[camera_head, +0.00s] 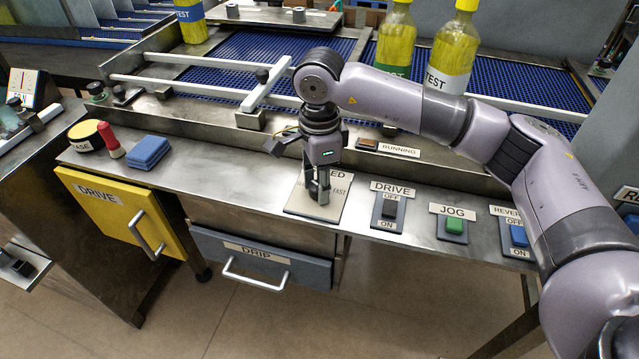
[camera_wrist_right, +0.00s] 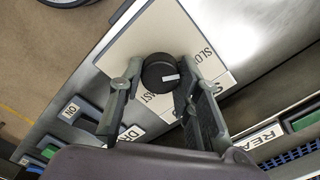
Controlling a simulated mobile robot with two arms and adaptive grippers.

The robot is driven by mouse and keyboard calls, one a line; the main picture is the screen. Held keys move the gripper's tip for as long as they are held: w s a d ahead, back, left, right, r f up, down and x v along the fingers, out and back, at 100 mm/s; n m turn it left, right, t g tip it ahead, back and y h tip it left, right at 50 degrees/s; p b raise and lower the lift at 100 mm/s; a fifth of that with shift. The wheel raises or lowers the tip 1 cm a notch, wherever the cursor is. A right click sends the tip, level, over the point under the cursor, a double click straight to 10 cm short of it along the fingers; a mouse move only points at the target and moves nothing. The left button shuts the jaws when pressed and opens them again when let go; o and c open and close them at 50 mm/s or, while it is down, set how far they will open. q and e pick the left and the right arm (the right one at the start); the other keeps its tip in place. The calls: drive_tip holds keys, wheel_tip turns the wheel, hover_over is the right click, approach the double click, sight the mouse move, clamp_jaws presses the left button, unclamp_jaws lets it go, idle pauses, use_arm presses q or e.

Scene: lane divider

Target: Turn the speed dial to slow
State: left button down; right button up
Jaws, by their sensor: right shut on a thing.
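The speed dial (camera_wrist_right: 158,70) is a round black knob with a white pointer mark, on a pale plate (camera_wrist_right: 125,48) lettered SLOW and FAST. In the right wrist view the mark points right, toward the partly hidden SPEED label between the two words. My right gripper (camera_wrist_right: 160,76) has one finger on each side of the knob and is shut on it. In the head view my right gripper (camera_head: 319,192) points down over the plate (camera_head: 330,212) and hides the knob and part of the lettering. My left gripper is not in view.
DRIVE (camera_head: 388,210), JOG (camera_head: 454,226) and REVERSE (camera_head: 518,237) switches sit right of the plate. Bottles (camera_head: 451,50) stand on the blue conveyor behind.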

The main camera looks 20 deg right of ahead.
drive_tip(key=shift+r, duration=0.1)
drive_tip(key=o, duration=1.1)
drive_tip(key=shift+o, duration=0.2)
wheel_tip(320, 180, up, 12)
